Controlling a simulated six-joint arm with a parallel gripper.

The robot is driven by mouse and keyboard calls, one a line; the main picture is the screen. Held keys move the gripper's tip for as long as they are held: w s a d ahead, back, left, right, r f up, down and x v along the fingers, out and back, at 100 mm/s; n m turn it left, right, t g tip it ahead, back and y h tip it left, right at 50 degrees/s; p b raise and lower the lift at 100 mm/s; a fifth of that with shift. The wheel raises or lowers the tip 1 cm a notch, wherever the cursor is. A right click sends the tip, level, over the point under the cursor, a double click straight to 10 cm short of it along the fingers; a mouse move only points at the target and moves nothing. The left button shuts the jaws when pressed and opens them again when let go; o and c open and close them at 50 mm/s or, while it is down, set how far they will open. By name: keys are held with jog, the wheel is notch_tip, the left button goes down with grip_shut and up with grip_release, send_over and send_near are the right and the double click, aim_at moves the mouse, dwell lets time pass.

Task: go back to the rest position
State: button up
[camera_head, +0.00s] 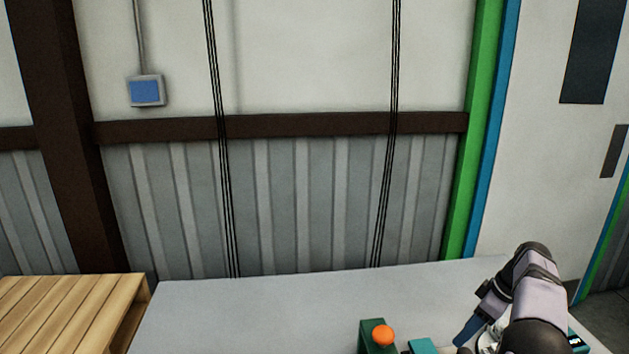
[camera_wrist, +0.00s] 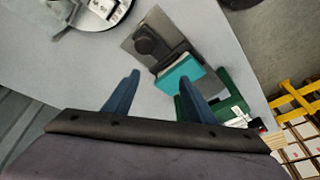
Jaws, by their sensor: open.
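My gripper (camera_wrist: 159,79) is open, its two blue fingers apart with nothing held between them. In the head view my gripper (camera_head: 463,338) is at the lower right, over the right part of the grey table (camera_head: 250,310), with a blue finger pointing down. In the wrist view a teal box (camera_wrist: 180,73) lies beyond the fingertips, beside a green open container (camera_wrist: 232,102). I cannot tell the gap between fingers and box.
A grey plate with a black knob (camera_wrist: 150,42) adjoins the teal box. An orange ball (camera_head: 383,336) tops a green object (camera_head: 368,337) near the picture's bottom edge. A wooden pallet stack (camera_head: 70,310) stands left. The table's back area is clear.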

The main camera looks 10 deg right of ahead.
jog(key=s+a+r+m, duration=0.1)
jog(key=s+a, duration=0.1)
jog(key=a, duration=0.4)
jog(key=s+a+r+m+g+h+p, duration=0.1)
jog(key=s+a, duration=0.1)
jog(key=a, duration=0.4)
jog(key=s+a+r+m+p, duration=0.1)
jog(key=s+a+r+m, duration=0.1)
jog(key=a, duration=0.5)
jog(key=shift+s+g, duration=0.25)
jog(key=shift+g, duration=0.15)
jog(key=s+a+f+m+h+p, duration=0.1)
jog(key=s+a+m, duration=0.1)
jog(key=s+a, duration=0.6)
jog(key=s+a+f+m+h+p, duration=0.15)
jog(key=s+a, duration=0.25)
jog(key=s, duration=0.7)
notch_tip(320, 180, down, 18)
jog(key=b, duration=1.8)
jog(key=shift+s+d+f+g, duration=0.15)
jog(key=shift+s+d+g, duration=0.05)
jog(key=shift+g, duration=0.1)
jog(key=shift+y, duration=0.25)
